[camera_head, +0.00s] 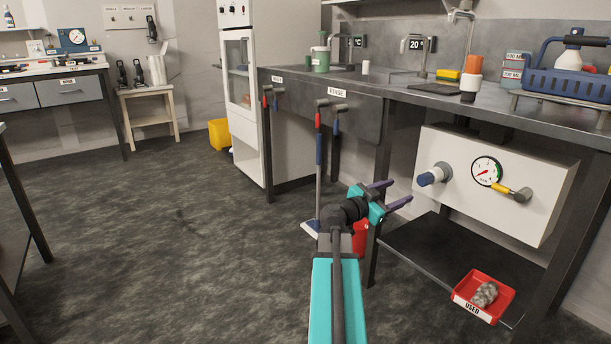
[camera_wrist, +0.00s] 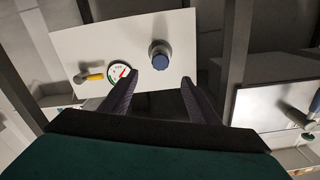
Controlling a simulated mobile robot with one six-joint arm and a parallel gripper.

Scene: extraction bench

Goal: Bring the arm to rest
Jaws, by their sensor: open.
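My gripper (camera_head: 390,196) is at the end of my teal arm, in front of the bench in the head view. Its two dark purple fingers are spread apart with nothing between them. In the wrist view my gripper (camera_wrist: 158,82) also shows open and empty. Beyond it is a white box (camera_head: 535,200) under the bench, with a gauge (camera_head: 487,171), a blue-ended knob (camera_head: 433,175) and a yellow-and-grey lever (camera_head: 512,191). The box (camera_wrist: 200,25) and blue knob (camera_wrist: 160,57) show in the wrist view too. The fingers look apart from them.
A red tray (camera_head: 495,278) marked USED holds grey stuff on the low shelf (camera_head: 420,245). A blue basket (camera_head: 570,85) stands on the bench. Open floor (camera_head: 170,240) lies left.

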